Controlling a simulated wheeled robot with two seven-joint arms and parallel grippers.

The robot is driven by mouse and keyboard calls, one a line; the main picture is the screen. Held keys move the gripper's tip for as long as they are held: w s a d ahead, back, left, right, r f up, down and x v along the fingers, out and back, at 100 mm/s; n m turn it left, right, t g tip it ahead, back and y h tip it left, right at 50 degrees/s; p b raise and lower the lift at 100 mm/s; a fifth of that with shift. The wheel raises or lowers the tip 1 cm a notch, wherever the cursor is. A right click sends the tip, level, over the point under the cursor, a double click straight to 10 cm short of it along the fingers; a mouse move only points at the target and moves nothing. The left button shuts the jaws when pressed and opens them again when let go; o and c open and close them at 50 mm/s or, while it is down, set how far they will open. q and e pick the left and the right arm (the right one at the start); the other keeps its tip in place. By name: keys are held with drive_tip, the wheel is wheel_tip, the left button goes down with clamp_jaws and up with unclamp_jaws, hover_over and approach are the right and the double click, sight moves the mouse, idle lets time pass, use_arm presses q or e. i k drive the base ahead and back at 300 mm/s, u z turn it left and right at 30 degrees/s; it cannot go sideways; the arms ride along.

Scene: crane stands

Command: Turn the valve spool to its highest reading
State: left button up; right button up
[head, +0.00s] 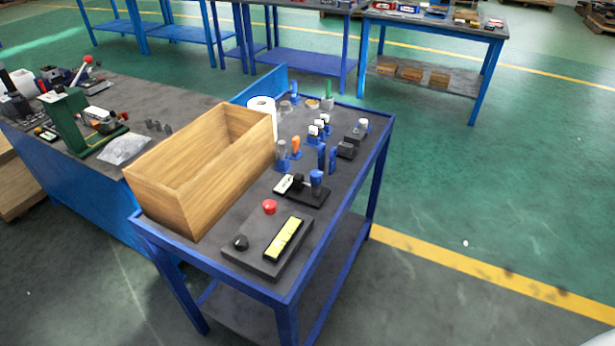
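A small black fixture (318,198) stands on the blue-framed table, right of the wooden box. It carries a blue knob-like piece (316,178) and a white-faced plate (284,184) that may be the reading. I take this to be the valve spool but cannot be sure, and its reading is too small to make out. Nearer the front, a grey panel (235,252) carries a black knob (240,242), a red button (269,207) and a yellow strip (285,238).
An open wooden box (150,187) fills the table's left side. Behind the fixture stand several small blue, grey and white-topped parts, and a white roll (262,108). A second bench (170,95) with a green press (68,122) is at left. Open floor lies right.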

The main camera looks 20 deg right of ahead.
sight(316, 175)
drive_tip(key=u, duration=2.25)
drive_tip(key=k, duration=0.35)
drive_tip(key=z, duration=1.6)
